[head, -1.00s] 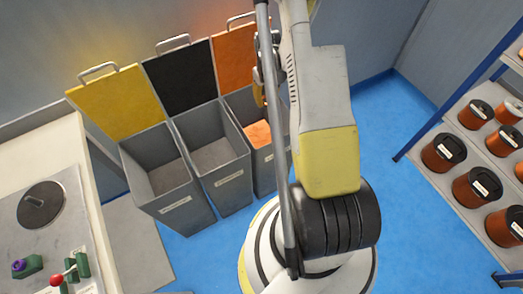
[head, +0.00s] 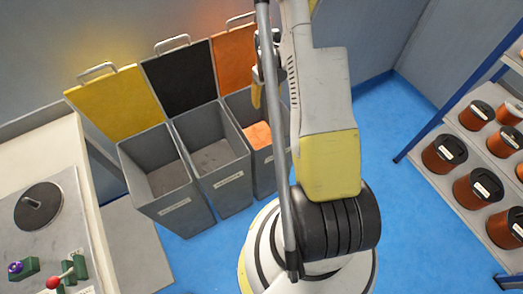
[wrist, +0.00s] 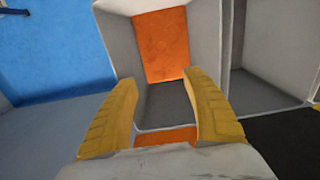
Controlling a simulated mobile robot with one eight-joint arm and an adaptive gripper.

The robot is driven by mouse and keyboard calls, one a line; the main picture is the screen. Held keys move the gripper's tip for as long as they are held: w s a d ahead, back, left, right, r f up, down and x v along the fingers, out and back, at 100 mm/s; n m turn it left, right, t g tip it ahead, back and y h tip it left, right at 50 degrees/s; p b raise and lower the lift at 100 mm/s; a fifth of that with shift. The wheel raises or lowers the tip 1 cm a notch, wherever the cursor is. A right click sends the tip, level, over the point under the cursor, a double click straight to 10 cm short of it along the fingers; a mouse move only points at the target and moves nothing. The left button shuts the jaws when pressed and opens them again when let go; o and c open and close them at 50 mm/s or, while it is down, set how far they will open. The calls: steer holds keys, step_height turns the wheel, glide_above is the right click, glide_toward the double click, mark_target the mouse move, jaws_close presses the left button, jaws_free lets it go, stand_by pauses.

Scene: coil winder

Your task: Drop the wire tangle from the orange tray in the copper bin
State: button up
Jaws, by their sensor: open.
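The bin with the orange lid (head: 232,58) stands at the right end of a row of three grey bins, partly behind my arm. An orange patch (head: 257,135) shows on its inner wall, and again in the wrist view (wrist: 162,45). My gripper (wrist: 166,92) is over this bin, its two yellow fingers spread apart with nothing between them. One yellow finger shows beside my arm in the head view (head: 256,90). I cannot make out a wire tangle or the orange tray in either view. Part of the bin's floor is hidden by my arm in the head view.
Bins with a black lid (head: 178,78) and a yellow lid (head: 115,102) stand open to the left. A bench with a winder plate (head: 38,207) is at far left. A shelf of copper spools (head: 478,188) is at right. Blue floor (head: 395,115) is clear between.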

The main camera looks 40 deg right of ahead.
step_height(320, 180, up, 10)
stand_by(0.3)
steer(key=shift+r, duration=0.1)
